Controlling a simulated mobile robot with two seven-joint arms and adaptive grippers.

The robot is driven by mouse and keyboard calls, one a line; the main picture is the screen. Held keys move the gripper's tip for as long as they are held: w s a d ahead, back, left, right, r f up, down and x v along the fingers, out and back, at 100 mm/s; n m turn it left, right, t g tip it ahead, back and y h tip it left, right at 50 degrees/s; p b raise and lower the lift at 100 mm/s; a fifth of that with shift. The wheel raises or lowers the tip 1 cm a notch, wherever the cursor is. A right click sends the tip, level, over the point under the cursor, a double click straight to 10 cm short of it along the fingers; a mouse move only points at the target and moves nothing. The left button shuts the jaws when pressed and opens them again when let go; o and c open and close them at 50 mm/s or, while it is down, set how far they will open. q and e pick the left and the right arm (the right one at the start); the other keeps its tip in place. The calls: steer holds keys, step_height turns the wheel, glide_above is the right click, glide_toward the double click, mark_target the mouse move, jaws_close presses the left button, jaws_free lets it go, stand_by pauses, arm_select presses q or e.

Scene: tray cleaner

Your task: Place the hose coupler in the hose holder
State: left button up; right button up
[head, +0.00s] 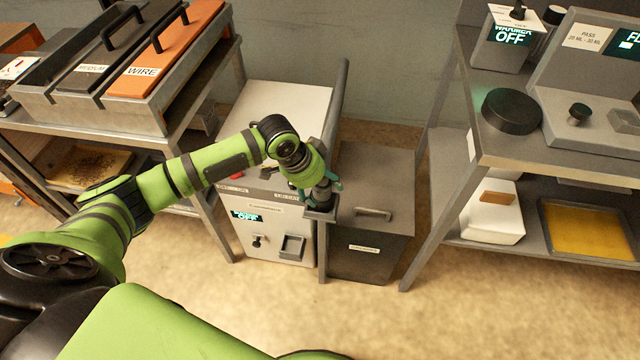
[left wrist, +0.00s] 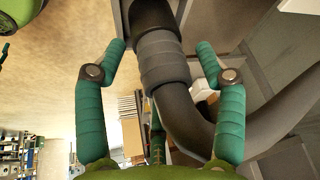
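The hose coupler (left wrist: 163,62) is a grey ribbed cylinder on the end of a dark hose (left wrist: 190,120). In the left wrist view its far end meets a dark part at the top edge. In the head view the coupler (head: 323,194) stands roughly upright at the hose holder (head: 320,214), a small grey bracket between the white machine and the dark bin. How deep it sits in the holder is hidden. My left gripper (head: 318,192) is around the coupler. Its teal fingers (left wrist: 160,62) are spread, with gaps on both sides. My right gripper is not in view.
The white machine (head: 270,110) with an OFF display stands left of the holder, and a dark lidded bin (head: 370,235) stands right. A grey pole or hose (head: 338,100) rises behind. Shelving with trays is at left, and a metal rack (head: 500,150) is at right. The floor in front is clear.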

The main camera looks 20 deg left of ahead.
arm_select(q)
steer(key=shift+r, duration=0.1)
steer(key=p+v, duration=0.1)
steer(key=v, duration=1.1)
steer(key=shift+w+r, duration=0.1)
stand_by(0.8)
